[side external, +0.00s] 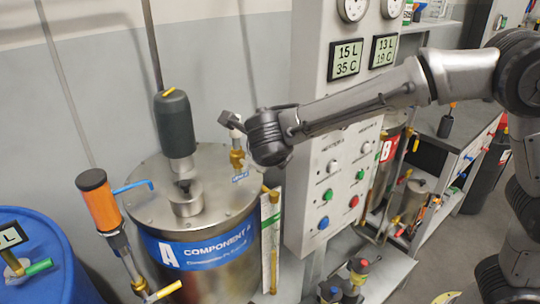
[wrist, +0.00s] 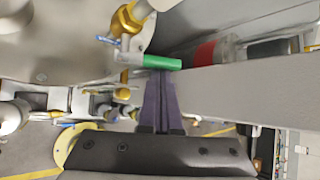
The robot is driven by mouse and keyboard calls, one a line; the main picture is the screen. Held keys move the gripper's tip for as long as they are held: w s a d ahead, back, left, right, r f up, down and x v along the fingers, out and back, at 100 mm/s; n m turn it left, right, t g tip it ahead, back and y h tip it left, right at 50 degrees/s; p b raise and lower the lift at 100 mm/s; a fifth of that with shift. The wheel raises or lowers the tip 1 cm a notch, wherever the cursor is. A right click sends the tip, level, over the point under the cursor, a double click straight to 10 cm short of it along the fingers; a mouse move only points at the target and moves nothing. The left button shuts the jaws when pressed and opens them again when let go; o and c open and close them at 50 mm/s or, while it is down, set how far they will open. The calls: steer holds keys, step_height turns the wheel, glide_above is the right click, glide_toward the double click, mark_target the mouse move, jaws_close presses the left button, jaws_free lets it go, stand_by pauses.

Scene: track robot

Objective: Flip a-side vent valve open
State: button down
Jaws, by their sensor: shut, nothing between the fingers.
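The A tank (side external: 205,250) is a steel drum with a blue "COMPONENT A" band, in the side view. A brass valve (side external: 237,158) stands on its lid by a small blue tag; my wrist partly covers its surroundings. In the wrist view a brass valve (wrist: 128,20) has a green handle (wrist: 160,62) pointing right; I take it for the vent valve. My gripper (wrist: 158,76) is shut and empty. Its purple fingertips appear just below the handle in the picture; whether they touch it I cannot tell. In the side view my fingertips are not clear.
A dark motor (side external: 175,125) stands on the lid. The control panel (side external: 335,180) with buttons stands close on the right, beside my forearm.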

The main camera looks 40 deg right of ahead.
steer(key=shift+a+r+n+h, duration=0.3)
steer(key=shift+a+n+h, duration=0.1)
steer(key=shift+h, duration=0.6)
steer(key=shift+a+r+n+h, duration=0.15)
steer(key=shift+n+h, duration=0.15)
steer(key=shift+a+r, duration=0.25)
steer(key=shift+a, duration=0.25)
stand_by(0.4)
steer(key=shift+r, duration=0.1)
stand_by(1.0)
steer(key=shift+r, duration=0.7)
steer(key=shift+d, duration=0.1)
